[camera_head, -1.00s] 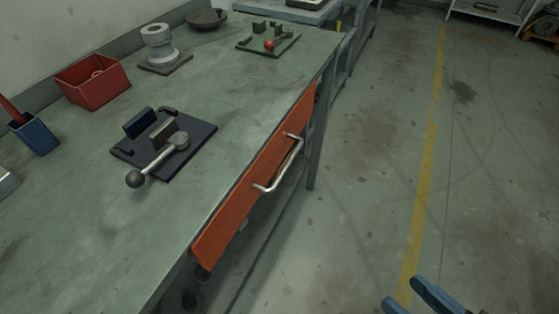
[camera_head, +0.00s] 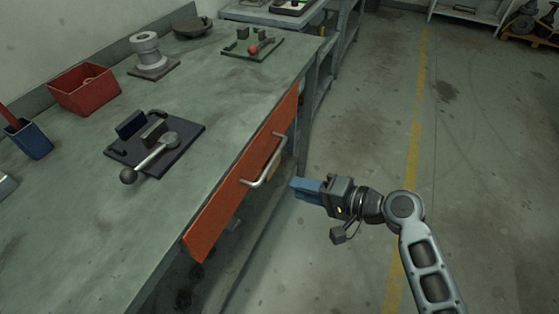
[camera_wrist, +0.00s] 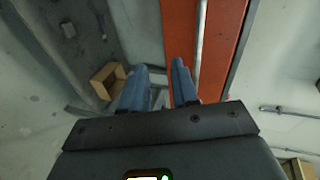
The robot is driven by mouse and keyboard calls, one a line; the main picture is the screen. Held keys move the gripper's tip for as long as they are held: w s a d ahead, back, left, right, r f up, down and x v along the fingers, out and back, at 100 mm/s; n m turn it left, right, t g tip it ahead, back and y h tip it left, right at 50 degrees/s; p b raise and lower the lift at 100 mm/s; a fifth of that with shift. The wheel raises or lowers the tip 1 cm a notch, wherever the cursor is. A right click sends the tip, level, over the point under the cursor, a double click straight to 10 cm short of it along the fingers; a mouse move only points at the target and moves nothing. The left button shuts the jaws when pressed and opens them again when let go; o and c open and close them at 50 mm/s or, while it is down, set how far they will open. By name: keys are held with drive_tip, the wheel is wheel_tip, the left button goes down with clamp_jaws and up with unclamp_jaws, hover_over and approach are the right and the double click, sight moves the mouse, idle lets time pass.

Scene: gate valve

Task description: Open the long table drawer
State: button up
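The long drawer has an orange front (camera_head: 222,208) below the workbench's edge, with a pale metal bar handle (camera_head: 266,170) near its middle. I cannot tell whether the front stands slightly out. My gripper (camera_head: 293,188) is just right of the handle, its blue fingers pointing at the drawer. In the wrist view the two fingers (camera_wrist: 157,78) are spread with a gap between them. The handle bar (camera_wrist: 201,45) runs past the right finger, outside that gap, in front of the orange drawer front (camera_wrist: 228,30). The gripper holds nothing.
The green workbench top (camera_head: 75,225) carries a dark blue plate with a ball-ended lever (camera_head: 150,158), a red bin (camera_head: 85,90), a blue cup (camera_head: 30,140) and a flanged grey part (camera_head: 147,52). Open floor (camera_head: 475,170) lies to the right. A cardboard box (camera_wrist: 107,80) shows under the bench.

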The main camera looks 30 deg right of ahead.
drive_tip(key=y, duration=0.2)
approach(273, 158)
drive_tip(key=w+a+f, duration=0.1)
drive_tip(key=w+f, duration=0.1)
drive_tip(key=x, duration=0.7)
drive_tip(key=shift+w+a+r+p, duration=0.25)
drive_tip(key=shift+a+r+p, duration=0.1)
clamp_jaws()
